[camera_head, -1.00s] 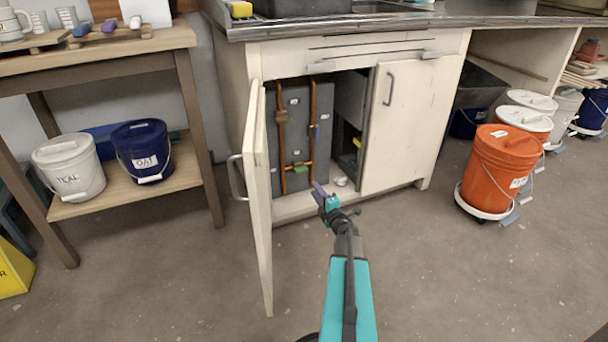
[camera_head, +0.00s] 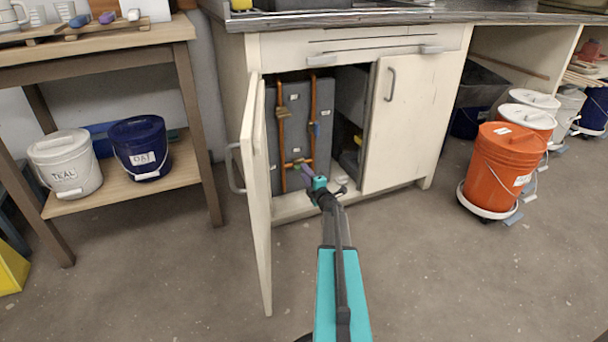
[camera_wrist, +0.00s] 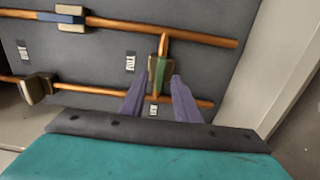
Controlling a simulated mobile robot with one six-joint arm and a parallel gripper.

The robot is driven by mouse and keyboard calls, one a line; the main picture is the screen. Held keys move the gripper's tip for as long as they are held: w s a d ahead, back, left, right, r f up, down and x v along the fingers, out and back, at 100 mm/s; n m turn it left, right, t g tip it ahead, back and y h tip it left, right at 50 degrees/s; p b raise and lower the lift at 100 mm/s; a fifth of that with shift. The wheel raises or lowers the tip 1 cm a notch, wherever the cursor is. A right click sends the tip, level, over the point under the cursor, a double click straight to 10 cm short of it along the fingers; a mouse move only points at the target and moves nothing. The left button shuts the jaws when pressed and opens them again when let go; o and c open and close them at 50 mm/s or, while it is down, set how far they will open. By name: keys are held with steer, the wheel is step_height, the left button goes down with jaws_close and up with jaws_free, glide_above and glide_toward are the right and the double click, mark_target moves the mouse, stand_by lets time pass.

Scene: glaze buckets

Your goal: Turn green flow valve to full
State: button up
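The green flow valve (camera_wrist: 154,70) sits on a short copper cross pipe in the wrist view. It has a green handle on a brownish body. My gripper (camera_wrist: 156,78) has its two purple fingers apart, with the valve between and just ahead of the tips; I cannot tell whether they touch it. In the head view my gripper (camera_head: 305,169) reaches into the open cabinet, at the lower part of the grey pipe panel (camera_head: 296,108). There the valve is mostly hidden behind the fingers.
A blue-handled valve (camera_wrist: 62,17) and a tan fitting (camera_wrist: 33,89) sit on the two long copper pipes. The open cabinet door (camera_head: 257,200) stands left of my arm, and the closed door (camera_head: 402,120) is on the right. An orange bucket (camera_head: 500,170) stands farther right.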

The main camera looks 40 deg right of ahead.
steer(key=shift+b+x, duration=0.35)
steer(key=shift+x, duration=0.95)
jaws_close()
